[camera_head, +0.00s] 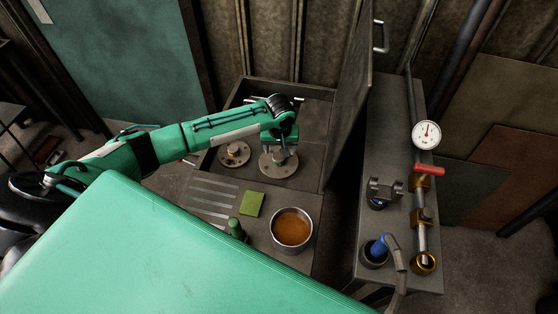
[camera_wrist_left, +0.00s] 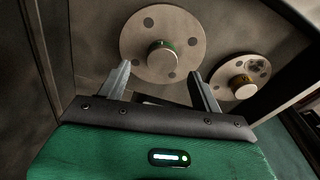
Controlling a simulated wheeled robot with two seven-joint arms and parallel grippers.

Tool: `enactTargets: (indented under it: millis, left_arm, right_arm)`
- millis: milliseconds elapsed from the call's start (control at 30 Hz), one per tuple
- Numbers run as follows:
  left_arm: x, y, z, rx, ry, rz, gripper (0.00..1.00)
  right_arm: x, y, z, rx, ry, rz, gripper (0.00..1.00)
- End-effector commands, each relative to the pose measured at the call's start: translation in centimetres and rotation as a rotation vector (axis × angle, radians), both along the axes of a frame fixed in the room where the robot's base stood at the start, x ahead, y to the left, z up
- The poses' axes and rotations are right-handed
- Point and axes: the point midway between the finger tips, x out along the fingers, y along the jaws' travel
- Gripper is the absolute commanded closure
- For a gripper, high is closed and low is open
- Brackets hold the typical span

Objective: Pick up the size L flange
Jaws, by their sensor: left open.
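Two round grey flanges lie in the open box. The larger flange (camera_head: 278,168) has a green ring on its hub and bolt holes; in the left wrist view it is the larger disc (camera_wrist_left: 187,31). No size marking is readable. My left gripper (camera_head: 285,150) is open over the larger flange, its fingertips (camera_wrist_left: 159,70) apart near the disc's edge, hub between them in the picture. My right gripper is out of view.
A raised lid or door (camera_head: 349,95) stands right of the box. In front are a metal cup of brown liquid (camera_head: 291,228), a green pad (camera_head: 252,203) and a small green bottle (camera_head: 236,229). A bench (camera_head: 391,160) with a gauge (camera_head: 426,134) and pipe stands at right.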

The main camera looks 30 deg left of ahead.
Motion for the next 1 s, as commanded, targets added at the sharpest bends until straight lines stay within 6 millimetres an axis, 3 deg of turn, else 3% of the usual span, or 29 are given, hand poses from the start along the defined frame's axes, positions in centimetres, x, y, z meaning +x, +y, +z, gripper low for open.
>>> enactTargets:
  millis: [433, 733, 1000]
  left_arm:
    - [0.6, 0.6, -4.8, 0.0, 0.0, 0.001, 0.34]
    - [0.6, 0.6, -5.3, 0.0, -0.001, -0.001, 0.34]
    - [0.6, 0.6, -5.3, 0.001, -0.001, -0.001, 0.87]
  right_arm:
    - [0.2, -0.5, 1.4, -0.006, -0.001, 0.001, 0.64]
    - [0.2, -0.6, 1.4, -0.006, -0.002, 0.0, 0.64]
    - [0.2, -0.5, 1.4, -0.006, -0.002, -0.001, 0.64]
